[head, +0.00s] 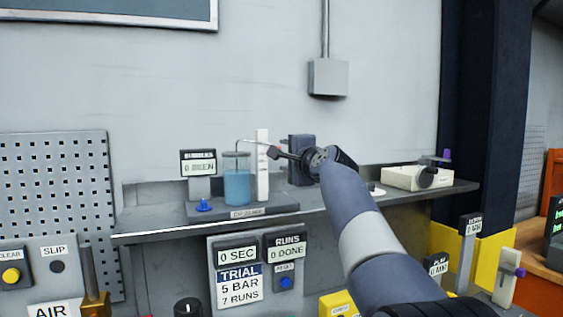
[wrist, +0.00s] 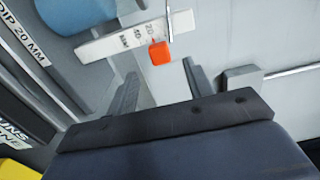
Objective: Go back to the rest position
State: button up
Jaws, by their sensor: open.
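My gripper (head: 276,151) is at the end of my outstretched arm, above the bench shelf and just right of the white upright scale. In the wrist view my gripper (wrist: 160,68) shows two grey fingers spread apart with nothing held between them. A small orange-red block (wrist: 160,53) shows beyond the gap between the fingertips, by the white scale (wrist: 135,38). I cannot tell how far it is from the fingers. The white scale (head: 263,165) stands beside the jar of blue liquid (head: 237,187) in the head view.
The shelf (head: 150,228) carries a bubbles display (head: 198,162), a dark block (head: 301,160) behind my gripper and a cream box (head: 417,178) at right. Trial and runs panels (head: 239,284) hang below the shelf edge. A grey wall box (head: 328,77) is above. The air above the shelf is mostly clear.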

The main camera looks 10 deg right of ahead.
jog(key=shift+s+d, duration=0.15)
jog(key=shift+s, duration=0.3)
jog(key=shift+w, duration=0.1)
jog(key=w+a+r+p, duration=0.1)
jog(key=w+a+p, duration=0.1)
jog(key=w+p, duration=0.4)
jog(key=shift+w, duration=2.25)
